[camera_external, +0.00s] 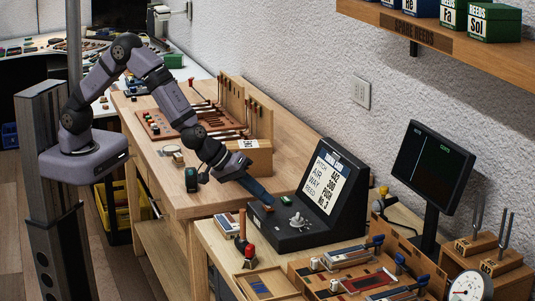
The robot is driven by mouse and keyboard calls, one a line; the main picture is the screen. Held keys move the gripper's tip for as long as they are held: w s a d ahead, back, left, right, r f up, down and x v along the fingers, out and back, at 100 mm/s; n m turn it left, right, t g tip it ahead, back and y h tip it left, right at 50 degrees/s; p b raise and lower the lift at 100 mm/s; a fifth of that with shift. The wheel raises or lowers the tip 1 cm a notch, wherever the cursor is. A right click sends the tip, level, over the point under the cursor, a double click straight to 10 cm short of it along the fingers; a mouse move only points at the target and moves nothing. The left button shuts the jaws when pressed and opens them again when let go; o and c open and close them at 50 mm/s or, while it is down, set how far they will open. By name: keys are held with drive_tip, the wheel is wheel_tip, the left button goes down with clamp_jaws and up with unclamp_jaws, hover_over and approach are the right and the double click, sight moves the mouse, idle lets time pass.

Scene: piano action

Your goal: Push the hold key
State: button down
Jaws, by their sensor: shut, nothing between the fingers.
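A black console (313,232) with a sloped display (324,184) stands on the right-hand bench. The display reads PITCH, AIR, WAY and REED, with PUSH among its values. A silver knob (298,221) sits on its low front deck. A small reddish-brown key (268,208) shows at the deck's left edge; its label is too small to read, so I cannot confirm it is the hold key. My gripper (268,200) is shut and empty, slanting down to the right. Its tips are at the deck's left end, close to the key; I cannot tell if they touch.
A wooden tray (350,270) of reeds lies in front. A monitor (432,166) and tuning forks (504,235) are at right.

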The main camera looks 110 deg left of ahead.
drive_tip(key=shift+r, duration=0.1)
idle(0.5)
drive_tip(key=shift+r+p, duration=0.25)
drive_tip(key=shift+p, duration=0.35)
wheel_tip(320, 180, up, 6)
drive_tip(key=p, duration=0.6)
idle(0.4)
